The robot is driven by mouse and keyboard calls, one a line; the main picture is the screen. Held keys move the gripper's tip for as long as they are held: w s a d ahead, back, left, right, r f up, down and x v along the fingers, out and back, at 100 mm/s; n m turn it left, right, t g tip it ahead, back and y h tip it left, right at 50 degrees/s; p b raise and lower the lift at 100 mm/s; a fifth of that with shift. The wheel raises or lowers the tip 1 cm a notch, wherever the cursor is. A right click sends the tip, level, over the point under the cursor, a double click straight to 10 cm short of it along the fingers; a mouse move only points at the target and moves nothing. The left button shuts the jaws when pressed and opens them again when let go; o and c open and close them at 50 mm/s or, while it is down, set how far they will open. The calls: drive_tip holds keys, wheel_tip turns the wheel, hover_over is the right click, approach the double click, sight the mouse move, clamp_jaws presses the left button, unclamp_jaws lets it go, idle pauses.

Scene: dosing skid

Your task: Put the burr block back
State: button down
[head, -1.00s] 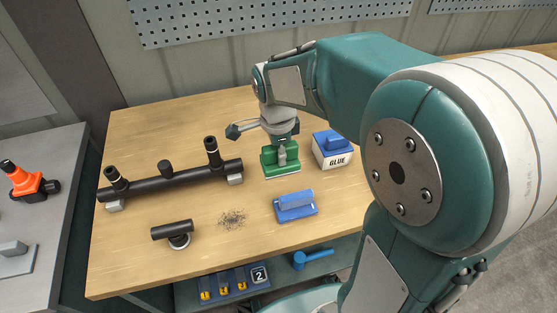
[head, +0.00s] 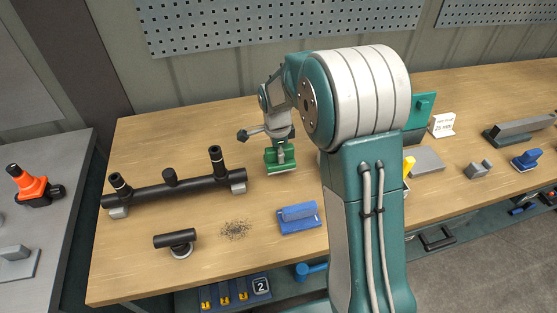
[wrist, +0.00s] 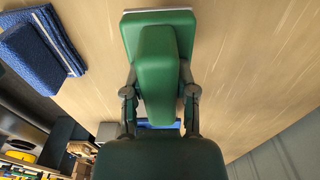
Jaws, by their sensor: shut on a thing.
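My gripper (head: 281,150) is shut on the raised grip of a green block (head: 282,167) with a pale bottom edge. In the wrist view, the fingers hold both sides of the green block (wrist: 157,65). The block is over the wooden table, to the right of the black pipe; I cannot tell if it touches the top. A blue block (head: 298,217) with a raised grip lies on the table in front of it. The blue block also shows at upper left in the wrist view (wrist: 35,52). No label shows which one is the burr block.
The black pipe (head: 175,188) rests on grey supports. A black tee piece (head: 175,240) and dark shavings (head: 235,230) lie in front. My arm hides part of the table. A green stand (head: 424,108), a white sign (head: 442,124) and grey pieces stand at right.

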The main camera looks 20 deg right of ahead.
drive_tip(key=shift+w+f, duration=0.4)
drive_tip(key=shift+f, duration=1.65)
drive_tip(key=shift+c, duration=2)
unclamp_jaws()
drive_tip(key=shift+f, duration=0.1)
